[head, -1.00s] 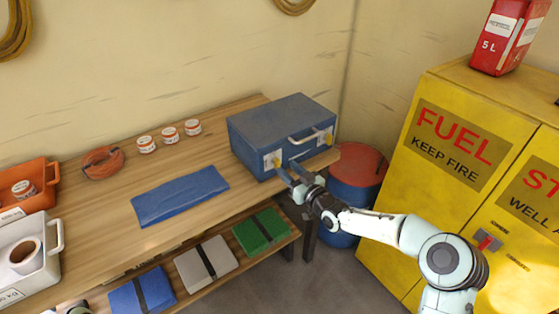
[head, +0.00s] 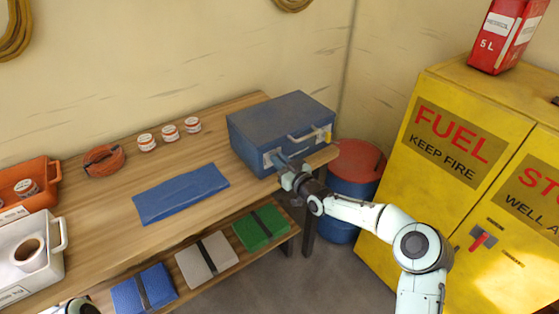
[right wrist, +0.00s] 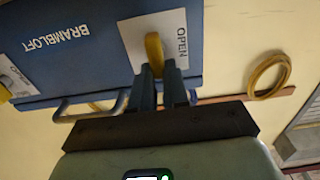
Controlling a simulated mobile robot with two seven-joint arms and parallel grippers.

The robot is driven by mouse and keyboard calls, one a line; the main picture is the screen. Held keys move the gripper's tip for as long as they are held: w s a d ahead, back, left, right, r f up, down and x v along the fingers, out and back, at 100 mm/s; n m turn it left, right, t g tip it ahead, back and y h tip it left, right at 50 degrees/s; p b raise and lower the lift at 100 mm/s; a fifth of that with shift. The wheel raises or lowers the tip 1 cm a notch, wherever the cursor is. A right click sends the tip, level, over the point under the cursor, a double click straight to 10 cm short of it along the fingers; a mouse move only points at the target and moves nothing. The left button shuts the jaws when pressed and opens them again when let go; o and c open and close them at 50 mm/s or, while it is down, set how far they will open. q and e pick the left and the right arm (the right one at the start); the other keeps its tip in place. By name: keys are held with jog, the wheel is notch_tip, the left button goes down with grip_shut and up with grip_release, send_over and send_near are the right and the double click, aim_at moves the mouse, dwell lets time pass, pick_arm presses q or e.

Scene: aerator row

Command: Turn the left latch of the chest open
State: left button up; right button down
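The blue chest (head: 265,125) stands shut on the far right end of the workbench. Its left latch, a yellow lever (right wrist: 154,46) on a white plate marked OPEN (right wrist: 178,28), shows in the right wrist view and is largely hidden by my gripper in the head view. My right gripper (right wrist: 160,78) is at this latch, its two dark fingers close together with the lever's end between them. The chest's right latch (head: 327,136) is yellow and apart from my gripper; the carrying handle (head: 305,137) lies between. My left gripper is out of view.
A blue mat (head: 180,193), an orange coil (head: 103,160) and several small tins lie on the bench (head: 110,225). A red-topped blue drum (head: 355,165) stands right of the bench, near my right arm. The yellow fuel cabinet (head: 400,220) is farther right.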

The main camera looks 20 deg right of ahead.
pick_arm(q)
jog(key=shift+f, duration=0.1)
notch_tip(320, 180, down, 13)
jog(key=b, duration=1.4)
pick_arm(e)
jog(key=n, duration=0.3)
jog(key=a+n, duration=0.1)
jog(key=n, duration=0.2)
jog(key=f+n, duration=0.1)
jog(key=n, duration=0.2)
jog(key=shift+s+a, duration=0.2)
jog(key=shift+s, duration=0.05)
jog(key=n+b, duration=0.3)
jog(key=f+n+b, duration=0.1)
jog(key=n+b, duration=0.2)
jog(key=n, duration=0.1)
jog(key=shift+a+n+b, duration=0.2)
jog(key=shift+n+b, duration=0.1)
jog(key=shift+s+f+n+b, duration=0.1)
jog(key=shift+n+b, duration=0.2)
jog(key=shift+n, duration=0.2)
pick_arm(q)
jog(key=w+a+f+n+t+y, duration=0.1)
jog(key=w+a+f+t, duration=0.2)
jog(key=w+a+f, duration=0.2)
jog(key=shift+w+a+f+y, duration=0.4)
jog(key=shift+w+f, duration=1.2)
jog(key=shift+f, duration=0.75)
pick_arm(e)
jog(key=shift+n, duration=0.3)
